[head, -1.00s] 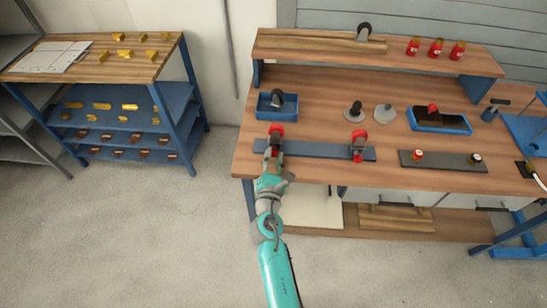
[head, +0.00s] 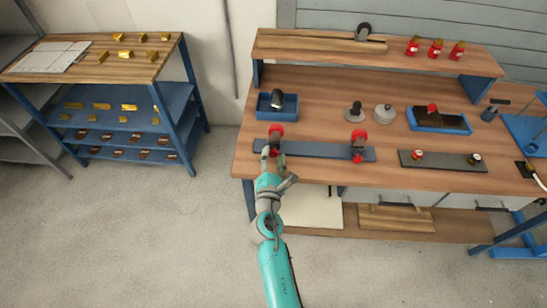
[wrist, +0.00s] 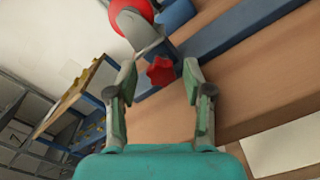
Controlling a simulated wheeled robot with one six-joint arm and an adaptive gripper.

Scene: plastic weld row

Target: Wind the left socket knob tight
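The left socket knob is a small red star-shaped knob (wrist: 160,72) in the wrist view, below a red round part (wrist: 130,17) on a grey bracket. My gripper (wrist: 163,82) is open, one finger on each side of the knob in the picture. Gaps show between knob and fingers; I cannot tell how deep the knob sits between them. In the head view my gripper (head: 274,162) is at the front edge of the blue bar (head: 318,150), below the left red-topped fixture (head: 277,131).
A matching red fixture (head: 358,136) stands at the bar's right end. A blue bin (head: 262,112) with a dark-handled item sits behind the left fixture. A dark plate (head: 440,161) with two small knobs lies to the right. A shelf rack (head: 176,90) stands left, beyond open floor.

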